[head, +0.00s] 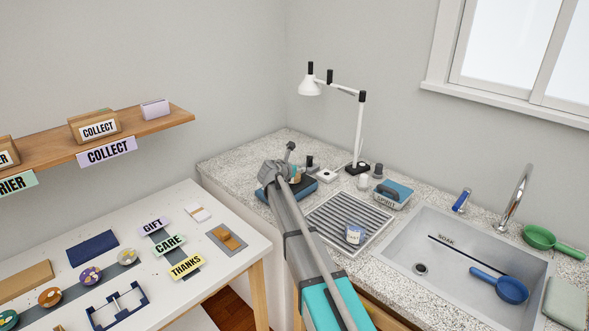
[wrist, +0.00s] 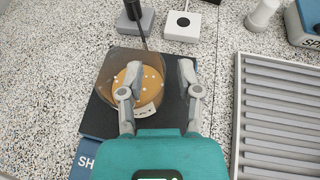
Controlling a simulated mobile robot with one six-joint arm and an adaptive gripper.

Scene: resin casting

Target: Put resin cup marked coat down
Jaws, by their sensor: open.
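A clear cup (wrist: 117,70) holding amber resin with white specks stands on a dark pad (wrist: 174,130) in the wrist view. Part of a label shows low on its front, but I cannot read it. My gripper (wrist: 158,92) is open, with one finger in front of the cup and the other at its right side. I cannot tell whether the fingers touch it. In the head view my gripper (head: 283,172) is over the blue-edged device (head: 304,192) at the counter's back left, mostly hiding the cup. Another small labelled cup (head: 355,234) stands on the drain rack (head: 336,211).
Behind the pad are a dark post (wrist: 133,18) and a white block with a black button (wrist: 182,26). A white lamp (head: 358,130), a blue box (head: 393,193) and the sink (head: 470,262) stand right. Speckled counter (wrist: 50,80) is bare left of the pad.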

